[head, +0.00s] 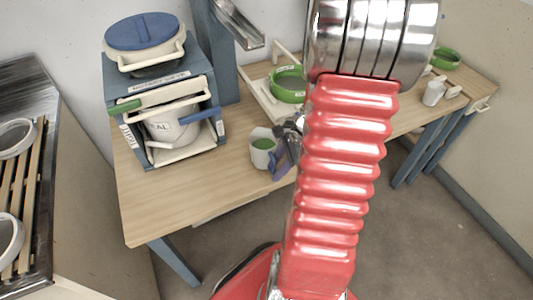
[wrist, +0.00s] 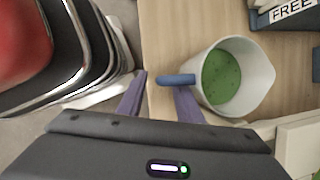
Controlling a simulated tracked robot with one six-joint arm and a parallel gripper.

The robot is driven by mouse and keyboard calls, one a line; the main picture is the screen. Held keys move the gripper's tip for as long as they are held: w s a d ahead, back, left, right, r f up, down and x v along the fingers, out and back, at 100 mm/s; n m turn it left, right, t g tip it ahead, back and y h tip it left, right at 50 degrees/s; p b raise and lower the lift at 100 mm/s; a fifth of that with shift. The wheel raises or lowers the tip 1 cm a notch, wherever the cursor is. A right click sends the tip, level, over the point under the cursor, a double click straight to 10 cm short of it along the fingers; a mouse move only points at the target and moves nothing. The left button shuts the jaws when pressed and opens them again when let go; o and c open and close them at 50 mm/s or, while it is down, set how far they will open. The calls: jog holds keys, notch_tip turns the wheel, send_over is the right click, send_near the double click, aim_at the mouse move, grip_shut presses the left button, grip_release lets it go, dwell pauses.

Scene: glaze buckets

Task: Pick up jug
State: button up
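The jug (head: 262,148) is white with green glaze inside and stands upright on the wooden table near its front edge. In the wrist view, the jug (wrist: 262,82) is seen from above, with its blue handle (wrist: 174,80) pointing left toward my gripper. My gripper (wrist: 160,86) is open, its two purple fingers apart at the handle. One finger lies left of the handle's end and the other overlaps the handle's lower side. I cannot tell whether they touch it. In the head view, my gripper (head: 283,158) is just right of the jug, and my red arm hides much around it.
A blue rack (head: 215,90) holds a white pot (head: 172,127), with a blue-lidded bucket (head: 143,38) on top. A green bowl (head: 290,84) sits behind the jug. A small white vessel (head: 434,93) stands far right. The table left of the jug is clear.

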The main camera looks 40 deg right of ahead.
jog(key=shift+c, duration=0.5)
grip_shut()
jog(key=shift+s+a+f, duration=0.1)
dwell(1.1)
